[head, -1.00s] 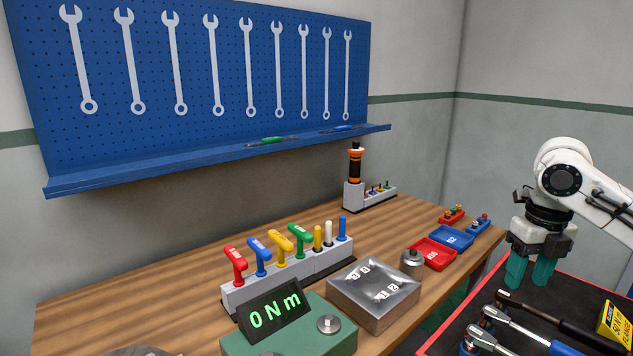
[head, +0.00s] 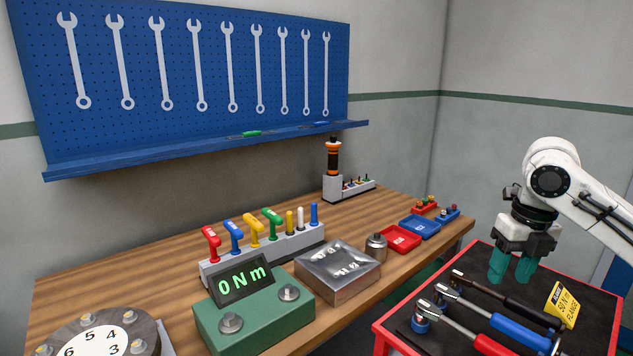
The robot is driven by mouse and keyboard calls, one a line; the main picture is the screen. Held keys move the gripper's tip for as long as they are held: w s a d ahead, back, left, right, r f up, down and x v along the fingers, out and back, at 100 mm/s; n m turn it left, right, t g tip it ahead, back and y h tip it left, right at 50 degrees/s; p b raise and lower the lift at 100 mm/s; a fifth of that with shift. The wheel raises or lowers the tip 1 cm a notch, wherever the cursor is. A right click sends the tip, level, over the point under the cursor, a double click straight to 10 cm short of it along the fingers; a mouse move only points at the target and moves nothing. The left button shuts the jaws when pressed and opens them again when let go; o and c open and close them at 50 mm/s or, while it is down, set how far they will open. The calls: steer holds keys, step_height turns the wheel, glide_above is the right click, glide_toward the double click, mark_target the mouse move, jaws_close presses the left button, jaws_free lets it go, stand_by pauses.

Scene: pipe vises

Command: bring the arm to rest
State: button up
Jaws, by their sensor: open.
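My gripper (head: 513,267) hangs from my white arm at the right, with its two teal fingers pointing down above the black top of a red-edged tool cart (head: 596,291). The fingers are apart and nothing shows between them. Their tips are close to the far end of a dark-handled wrench (head: 505,294); I cannot tell whether they touch anything. A blue-handled wrench (head: 499,320) and a red-handled wrench (head: 465,334) lie nearer on the cart.
A yellow label card (head: 562,305) stands on the cart. On the wooden bench (head: 150,290) are a green torque tester (head: 250,325) reading 0 Nm, a metal box (head: 338,270), red (head: 400,238) and blue (head: 420,227) trays, and a numbered round flange (head: 97,341). Room above the cart is free.

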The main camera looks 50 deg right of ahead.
steer(key=w+a+m+t+y, duration=0.1)
steer(key=w+a+m+t, duration=0.1)
steer(key=w+a, duration=0.5)
steer(key=w+a+m+t, duration=0.3)
steer(key=w+a, duration=0.1)
steer(key=w, duration=0.7)
steer(key=w+a+f+m+t+y, duration=0.1)
steer(key=w+a+f+m, duration=0.3)
steer(key=a, duration=0.3)
steer(key=w+a+f+m+t+y, duration=0.1)
steer(key=w+a+f+m, duration=0.1)
steer(key=a+f+m, duration=0.45)
steer(key=s+a+f+m+g+p, duration=0.1)
steer(key=s+a+f+m+g, duration=0.2)
steer(key=s+a+f+m, duration=0.7)
steer(key=s+f+m+g+h, duration=0.1)
steer(key=s+f, duration=0.4)
steer(key=s, duration=0.2)
steer(key=s+f+m+g+h, duration=0.1)
steer(key=s+f+g+h, duration=0.1)
steer(key=s+f, duration=0.3)
steer(key=s, duration=0.3)
steer(key=shift+d+g, duration=0.3)
